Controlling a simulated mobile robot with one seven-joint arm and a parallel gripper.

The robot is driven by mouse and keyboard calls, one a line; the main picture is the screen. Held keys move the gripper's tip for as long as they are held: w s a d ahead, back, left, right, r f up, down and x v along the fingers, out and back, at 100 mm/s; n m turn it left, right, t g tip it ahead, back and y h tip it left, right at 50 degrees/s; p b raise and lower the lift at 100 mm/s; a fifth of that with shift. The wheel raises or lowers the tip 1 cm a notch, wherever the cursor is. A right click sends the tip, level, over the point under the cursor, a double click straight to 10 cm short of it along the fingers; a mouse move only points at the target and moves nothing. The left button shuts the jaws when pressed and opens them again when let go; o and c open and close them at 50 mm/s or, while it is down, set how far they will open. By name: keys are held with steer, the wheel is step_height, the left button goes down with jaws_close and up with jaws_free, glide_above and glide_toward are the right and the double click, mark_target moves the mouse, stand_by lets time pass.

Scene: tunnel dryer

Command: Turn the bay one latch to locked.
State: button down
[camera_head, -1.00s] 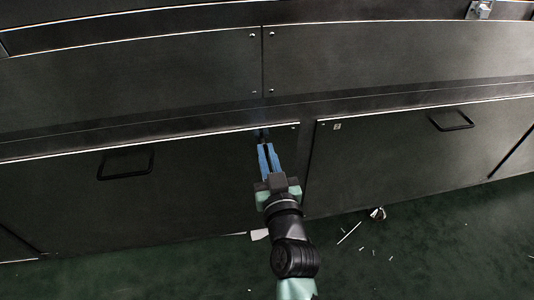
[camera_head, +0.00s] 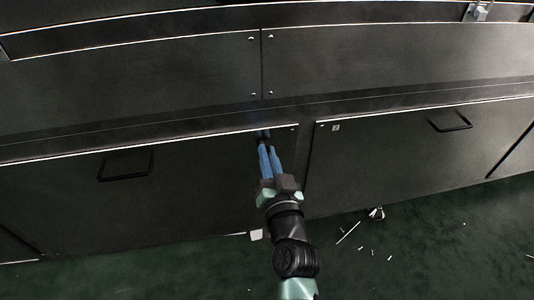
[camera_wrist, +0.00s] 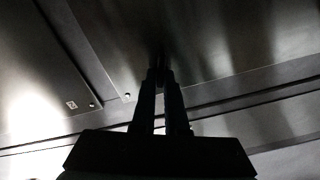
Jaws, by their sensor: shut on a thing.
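The bay one latch (camera_head: 263,133) is a small dark piece at the top edge of the left lower panel (camera_head: 200,180), near its right corner. My gripper (camera_head: 265,147) reaches up to it with its blue fingers and is shut on it. In the wrist view, my gripper (camera_wrist: 160,82) appears as dark fingers closed around the thin dark latch (camera_wrist: 160,60). The fingers and shadow hide most of the latch, so I cannot tell its exact angle.
The left panel has a black handle (camera_head: 126,163). The right lower panel (camera_head: 400,155) has its own handle (camera_head: 450,121) and a small label (camera_head: 336,128), apparently a 2. White scraps (camera_head: 349,232) and a small shiny object (camera_head: 377,214) lie on the green floor.

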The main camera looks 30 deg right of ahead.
steer(key=m, duration=0.5)
steer(key=m+p, duration=0.1)
steer(key=m, duration=0.1)
steer(key=shift+s+d+f, duration=0.1)
steer(key=shift+d+f, duration=0.1)
steer(key=shift+d, duration=0.05)
steer(key=m, duration=0.4)
steer(key=m+p, duration=0.1)
steer(key=m, duration=0.1)
steer(key=shift+d+f, duration=0.1)
steer(key=shift+f, duration=0.2)
steer(key=shift+m, duration=0.3)
steer(key=c, duration=0.9)
jaws_free()
steer(key=shift+c, duration=0.2)
